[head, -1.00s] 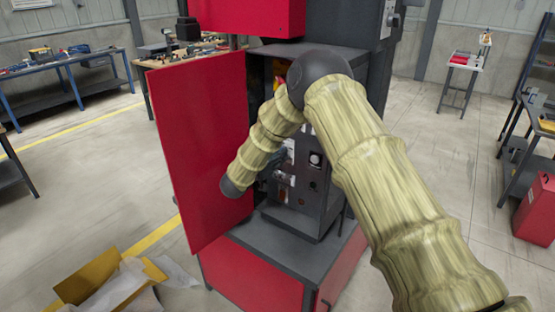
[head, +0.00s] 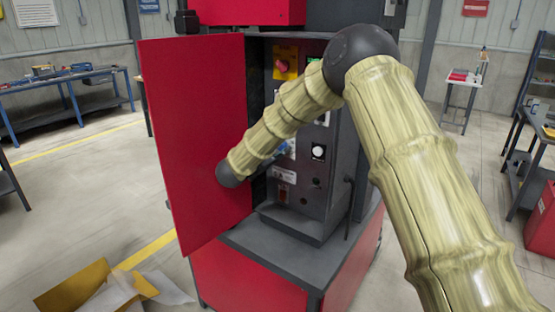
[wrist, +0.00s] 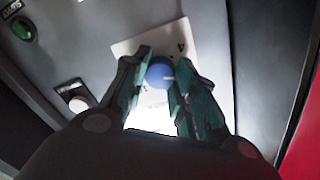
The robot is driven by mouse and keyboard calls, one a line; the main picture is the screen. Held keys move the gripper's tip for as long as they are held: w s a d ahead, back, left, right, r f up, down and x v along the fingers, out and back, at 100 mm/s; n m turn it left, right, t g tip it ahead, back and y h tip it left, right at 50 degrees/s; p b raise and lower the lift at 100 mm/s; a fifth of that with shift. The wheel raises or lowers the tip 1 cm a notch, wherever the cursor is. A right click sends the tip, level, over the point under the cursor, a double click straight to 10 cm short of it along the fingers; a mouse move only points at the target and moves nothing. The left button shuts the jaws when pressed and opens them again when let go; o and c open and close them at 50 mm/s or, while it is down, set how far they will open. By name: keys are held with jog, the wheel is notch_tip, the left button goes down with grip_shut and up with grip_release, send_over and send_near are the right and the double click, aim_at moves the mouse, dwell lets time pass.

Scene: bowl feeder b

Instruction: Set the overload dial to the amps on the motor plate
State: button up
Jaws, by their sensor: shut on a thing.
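In the wrist view a round blue dial (wrist: 160,74) with a small light pointer mark sits on a pale plate (wrist: 128,46) on the grey panel. My gripper (wrist: 160,84) has its two teal fingers on either side of the dial, shut on it. In the head view my gripper (head: 272,156) reaches to the panel inside the open cabinet, and a bit of blue shows there. The scale around the dial is mostly hidden or washed out by glare. I cannot read any motor plate.
The red cabinet door (head: 190,130) stands open at the left of my arm. The panel also carries a red knob on a yellow plate (head: 286,62), a white button (head: 318,151) and a green button (wrist: 22,30). An open cardboard box (head: 75,288) lies on the floor.

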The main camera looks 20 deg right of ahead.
jog(key=shift+f+m+b, duration=0.1)
jog(key=shift+m+b, duration=0.5)
jog(key=shift+b, duration=0.1)
jog(key=o, duration=1)
jog(key=shift+s+m, duration=0.1)
jog(key=shift+m, duration=0.2)
jog(key=shift+o, duration=0.2)
jog(key=v, duration=1.2)
